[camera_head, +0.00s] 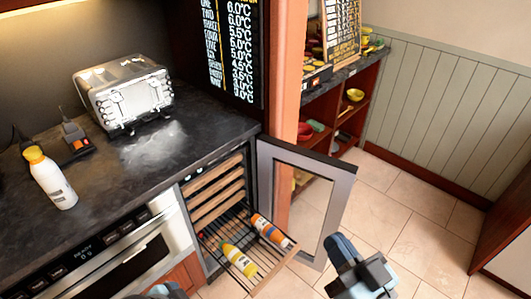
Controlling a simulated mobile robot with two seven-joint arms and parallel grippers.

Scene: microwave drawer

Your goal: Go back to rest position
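My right gripper (366,276) is at the bottom, right of centre, over the tiled floor and in front of the open glass door (309,205). It looks empty, but its fingers are too small and dark to tell open from shut. A small blue-grey piece of my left arm (166,290) shows at the bottom edge, left of centre. Its fingers cannot be made out. The wine cooler's wire rack (222,225) is pulled out, with a yellow-green bottle (239,258) and an orange bottle (270,230) lying on it.
The dark counter (110,180) holds a toaster (125,98) and a white bottle with a yellow cap (50,180). An oven (125,262) is below. The open door and rack stick out into the room. Floor tiles (415,235) at the right are clear.

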